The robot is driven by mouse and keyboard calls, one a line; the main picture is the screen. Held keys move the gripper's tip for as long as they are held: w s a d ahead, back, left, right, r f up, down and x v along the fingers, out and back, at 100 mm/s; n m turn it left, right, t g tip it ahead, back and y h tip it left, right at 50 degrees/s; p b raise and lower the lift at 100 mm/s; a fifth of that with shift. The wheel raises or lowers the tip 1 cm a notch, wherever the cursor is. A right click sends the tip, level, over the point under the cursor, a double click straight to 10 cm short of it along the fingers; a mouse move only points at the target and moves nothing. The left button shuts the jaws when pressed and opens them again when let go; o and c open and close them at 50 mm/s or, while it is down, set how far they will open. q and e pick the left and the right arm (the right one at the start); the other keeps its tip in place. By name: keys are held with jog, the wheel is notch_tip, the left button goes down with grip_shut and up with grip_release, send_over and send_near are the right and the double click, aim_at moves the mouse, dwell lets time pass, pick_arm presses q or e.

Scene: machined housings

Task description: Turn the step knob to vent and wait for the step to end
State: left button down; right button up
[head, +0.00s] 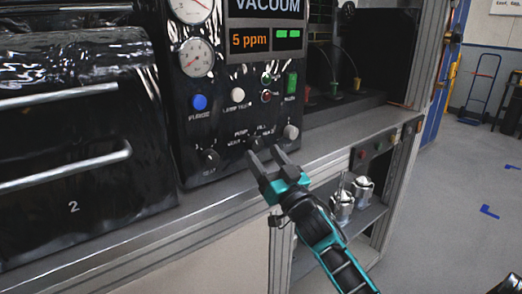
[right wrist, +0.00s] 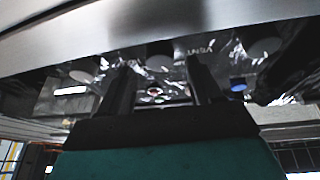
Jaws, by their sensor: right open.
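The step knob (head: 254,143) is a dark knob low on the black control panel (head: 228,109), in the middle of a row, with small labels around it that read partly as pump, fill and vent. Its pointer is too small to read. My right gripper (head: 266,153) is open, its fingertips just in front of and below this knob, partly covering it. In the right wrist view the knob (right wrist: 158,62) shows between the spread fingers (right wrist: 161,78), apart from them as far as I can tell. The display (head: 265,25) reads VACUUM and 5 ppm. My left gripper is out of view.
Another dark knob (head: 210,158) sits left of the step knob, and a paler knob (head: 290,132) right of it. Above are a blue purge button (head: 199,102), a white lamp test button (head: 238,95) and a green switch (head: 292,83). A grey ledge (head: 230,189) runs below the panel.

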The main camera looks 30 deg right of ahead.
jog(key=shift+x, duration=1.15)
jog(key=shift+c, duration=0.2)
jog(key=c, duration=1)
jog(key=shift+n, duration=0.3)
jog(key=n+y, duration=0.2)
jog(key=n, duration=0.1)
jog(key=n+y, duration=0.2)
jog(key=n, duration=0.1)
jog(key=shift+d, duration=0.2)
jog(key=shift+d+n+g+y+p, duration=0.1)
jog(key=shift+n+g+y+p, duration=0.25)
jog(key=shift+n+y, duration=0.9)
jog(key=shift+d+n+g+y+p, duration=0.1)
jog(key=shift+n+g+y+p, duration=0.2)
jog(key=shift+n, duration=1.75)
jog(key=o, duration=1)
jog(key=shift+a, duration=0.1)
